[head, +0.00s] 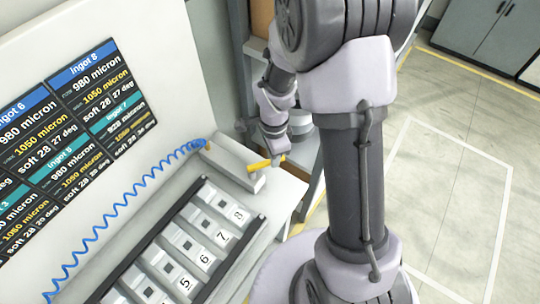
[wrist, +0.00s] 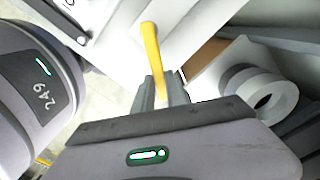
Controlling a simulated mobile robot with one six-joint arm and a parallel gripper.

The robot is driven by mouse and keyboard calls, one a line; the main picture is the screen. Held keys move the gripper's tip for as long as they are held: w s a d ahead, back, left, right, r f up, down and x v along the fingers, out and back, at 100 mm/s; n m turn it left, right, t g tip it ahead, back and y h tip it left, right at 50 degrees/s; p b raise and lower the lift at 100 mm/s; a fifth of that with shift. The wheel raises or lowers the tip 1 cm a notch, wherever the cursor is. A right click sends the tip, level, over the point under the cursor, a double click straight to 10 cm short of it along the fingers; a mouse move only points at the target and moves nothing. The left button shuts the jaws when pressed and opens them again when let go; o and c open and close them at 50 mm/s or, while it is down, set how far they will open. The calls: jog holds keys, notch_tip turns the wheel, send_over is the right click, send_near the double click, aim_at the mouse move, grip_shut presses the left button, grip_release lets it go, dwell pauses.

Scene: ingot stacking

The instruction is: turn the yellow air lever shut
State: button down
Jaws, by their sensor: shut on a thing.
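The yellow air lever (head: 259,166) sticks out from the side of a white box (head: 232,163) at the back end of the bench. It also shows in the wrist view (wrist: 151,46), running from the white surface down between my fingers. My gripper (head: 280,158) is at the lever's outer end in the head view. In the wrist view my gripper (wrist: 163,90) is shut on the lever's free end, one finger on each side. The fingertips are partly hidden in the head view by my arm's wrist.
A blue coiled hose (head: 128,208) runs along the bench to the white box. A rack (head: 262,219) with several numbered ingot slots lies in front. Dark spec boards (head: 75,130) stand at left. White rolls (wrist: 262,92) sit on a shelf beside my gripper.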

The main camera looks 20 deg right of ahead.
jog(key=s+a+m+b, duration=0.2)
jog(key=s+m+b, duration=0.3)
jog(key=m+b, duration=0.3)
jog(key=shift+s+a+m, duration=0.35)
jog(key=shift+a+m, duration=0.05)
jog(key=shift+m, duration=1.2)
jog(key=shift+b, duration=0.3)
jog(key=c, duration=1.4)
grip_release()
jog(key=shift+o, duration=0.2)
